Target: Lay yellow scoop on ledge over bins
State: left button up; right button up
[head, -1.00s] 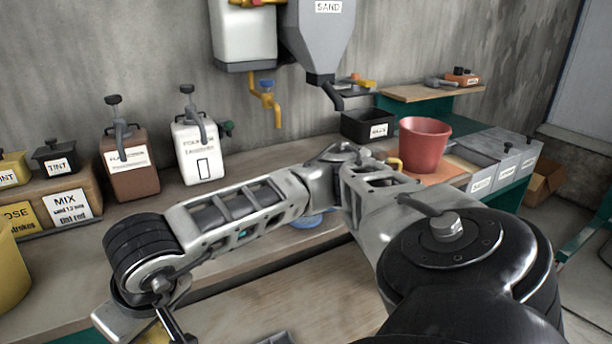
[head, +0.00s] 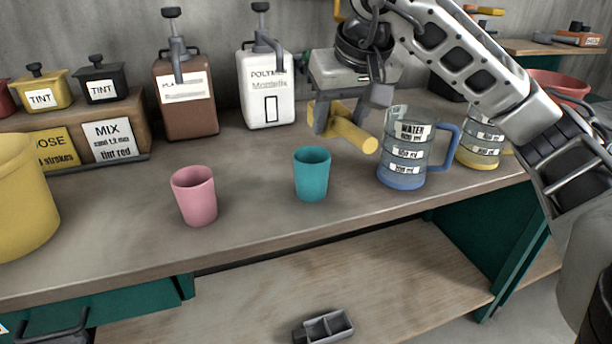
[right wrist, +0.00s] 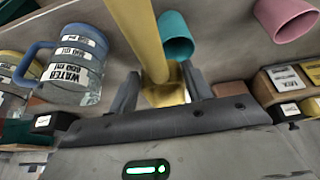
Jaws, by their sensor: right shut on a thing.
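My right gripper (head: 345,118) is shut on the yellow scoop (head: 352,132) and holds it above the bench. The scoop's round yellow end points right and toward me, beside the blue-based water jug. In the right wrist view the scoop's yellow shaft (right wrist: 148,38) runs up from between the fingertips (right wrist: 160,92). Its far part is cut off by the frame. A wooden ledge (head: 548,46) on a teal support is at the back right; my right arm hides most of what is below it. My left gripper is not in view.
The water jug (head: 405,160), teal cup (head: 312,175) and pink cup (head: 195,196) stand on the bench near the scoop. A yellow-based jug (head: 480,150) and red bucket (head: 560,84) are to the right. Pump containers (head: 267,90) stand behind. The front bench strip is clear.

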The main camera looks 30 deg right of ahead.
jog(key=w+d+f, duration=0.2)
jog(key=w, duration=0.1)
jog(key=w+d+f, duration=0.3)
jog(key=w, duration=0.1)
jog(key=w+d+f, duration=0.2)
jog(key=w+f, duration=0.1)
jog(key=w, duration=0.1)
jog(key=shift+d+f, duration=0.2)
jog(key=shift+d, duration=0.1)
jog(key=shift+s+x, duration=0.2)
jog(key=shift+x, duration=0.8)
jog(key=shift+s+x, duration=0.25)
jog(key=shift+x, duration=0.75)
jog(key=shift+d+f, duration=0.1)
jog(key=shift+f, duration=0.1)
jog(key=shift+f, duration=0.15)
jog(key=o, duration=1)
